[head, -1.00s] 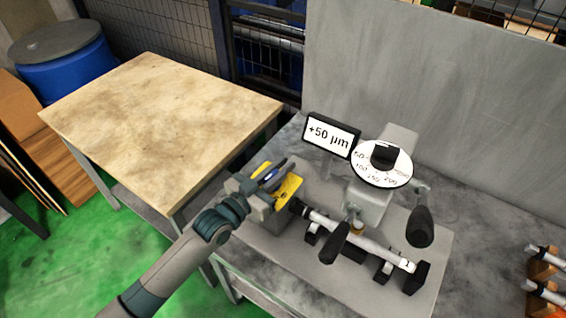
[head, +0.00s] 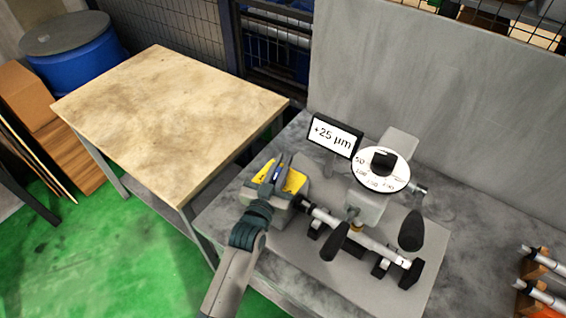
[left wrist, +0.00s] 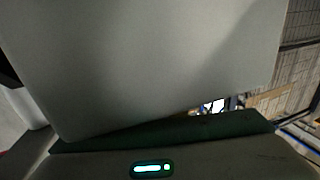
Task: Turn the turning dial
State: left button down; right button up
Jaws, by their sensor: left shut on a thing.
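The cylindrical grinder stands on the grey bench in the head view. My left gripper (head: 277,170) is at its left end, over a grey block with yellow faces (head: 295,181). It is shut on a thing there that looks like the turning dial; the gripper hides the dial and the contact. A small display (head: 334,136) behind reads +25 µm. A white round scale (head: 373,184) with a black knob (head: 383,161) sits on top of the grinder. The left wrist view shows mostly a plain grey surface (left wrist: 150,60) very close. My right gripper is not in view.
More shafts (head: 541,292) lie at the right edge. A bare wooden-topped table (head: 165,115) stands left of the bench. A grey panel (head: 450,120) rises behind.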

pick_arm(q)
jog(key=c, duration=1.8)
grip_release()
jog(key=shift+o, duration=0.2)
jog(key=shift+s, duration=0.1)
jog(key=b+v, duration=0.5)
jog(key=v, duration=1.2)
jog(key=shift+a, duration=0.1)
